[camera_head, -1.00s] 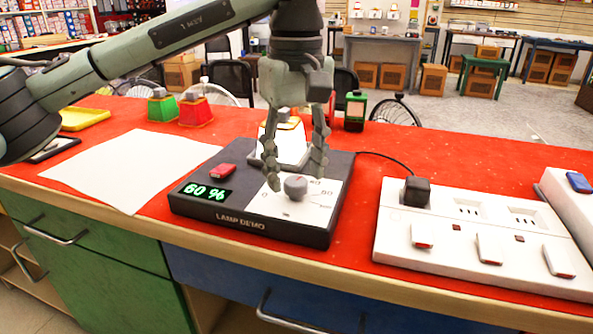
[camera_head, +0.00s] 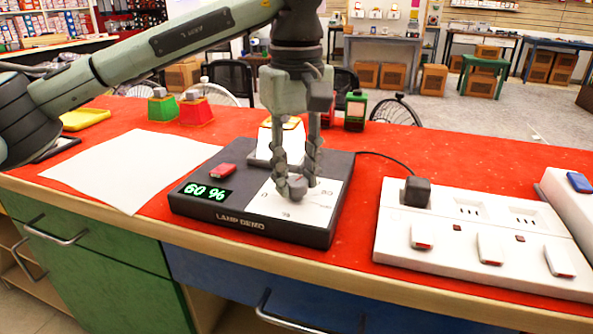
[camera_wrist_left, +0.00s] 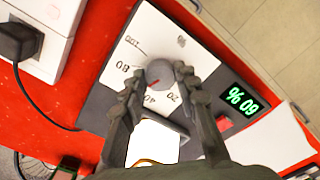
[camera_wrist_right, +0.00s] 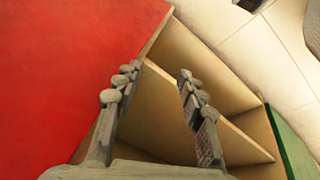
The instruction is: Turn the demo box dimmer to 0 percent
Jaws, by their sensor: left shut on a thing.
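The black demo box (camera_head: 325,225), marked LAMP DEMO, sits on the red bench top with a white dial plate (camera_head: 325,208) on its right part. The grey dimmer knob (camera_wrist_left: 160,73) sits on this plate, its red mark turned toward the printed numbers in the left wrist view. The green display (camera_head: 208,191) reads 60 %. My left gripper (camera_head: 295,188) points down from above and is shut on the knob, a finger on each side, partly hiding it in the head view. My right gripper (camera_wrist_right: 158,74) is open and empty, over the bench edge and open shelving.
A red switch (camera_head: 223,171) lies on the box's left part. A white lamp piece (camera_head: 262,150) stands behind the fingers. A white power strip (camera_head: 460,225) with a black plug is to the right. White paper (camera_head: 130,165) lies to the left.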

